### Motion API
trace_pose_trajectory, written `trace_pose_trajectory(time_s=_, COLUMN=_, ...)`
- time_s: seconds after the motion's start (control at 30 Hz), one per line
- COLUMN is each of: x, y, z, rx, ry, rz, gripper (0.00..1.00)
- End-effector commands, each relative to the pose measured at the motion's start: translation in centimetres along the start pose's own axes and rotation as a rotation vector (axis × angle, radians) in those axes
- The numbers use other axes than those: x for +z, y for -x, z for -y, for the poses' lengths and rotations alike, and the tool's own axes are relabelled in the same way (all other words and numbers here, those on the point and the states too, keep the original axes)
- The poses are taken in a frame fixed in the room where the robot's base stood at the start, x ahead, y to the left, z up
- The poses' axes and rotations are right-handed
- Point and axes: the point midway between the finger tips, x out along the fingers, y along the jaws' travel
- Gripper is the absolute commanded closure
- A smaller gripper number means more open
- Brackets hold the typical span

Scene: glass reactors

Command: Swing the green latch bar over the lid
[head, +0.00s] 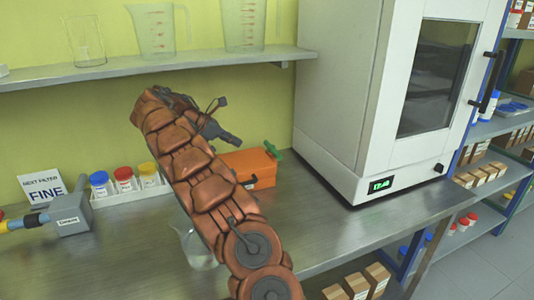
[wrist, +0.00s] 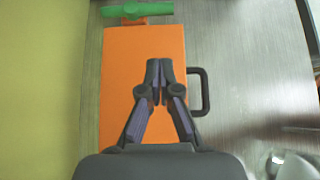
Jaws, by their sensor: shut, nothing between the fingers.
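The orange box (head: 250,166) stands on the metal bench, and its flat lid (wrist: 125,60) shows from above in the wrist view. The green latch bar (head: 273,151) is at the box's right end in the head view. In the wrist view the green bar (wrist: 137,11) lies crosswise just past the lid's top edge. My gripper (head: 238,141) is above the box, and its shut, empty fingertips (wrist: 159,66) appear over the lid in the wrist view. The fingers are apart from the green bar. My arm hides the box's left part in the head view.
A black handle (wrist: 207,90) sticks out from the box's side. A white cabinet (head: 335,90) stands right of the box. A shelf (head: 110,68) with beakers runs above.

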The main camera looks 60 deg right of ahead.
Motion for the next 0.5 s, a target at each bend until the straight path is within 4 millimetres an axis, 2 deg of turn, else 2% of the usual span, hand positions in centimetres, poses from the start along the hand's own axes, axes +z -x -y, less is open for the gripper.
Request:
trace_pose_trajectory(time_s=0.13, x=0.0, y=-0.4, z=0.0, rx=-0.002, ry=0.0, rz=0.001, gripper=1.0)
trace_pose_trajectory(time_s=0.27, x=0.1, y=-1.7, z=0.1, rx=-0.005, ry=0.002, rz=0.002, gripper=1.0)
trace_pose_trajectory(time_s=0.5, x=0.1, y=-5.6, z=0.2, rx=-0.006, ry=0.0, rz=0.0, gripper=1.0)
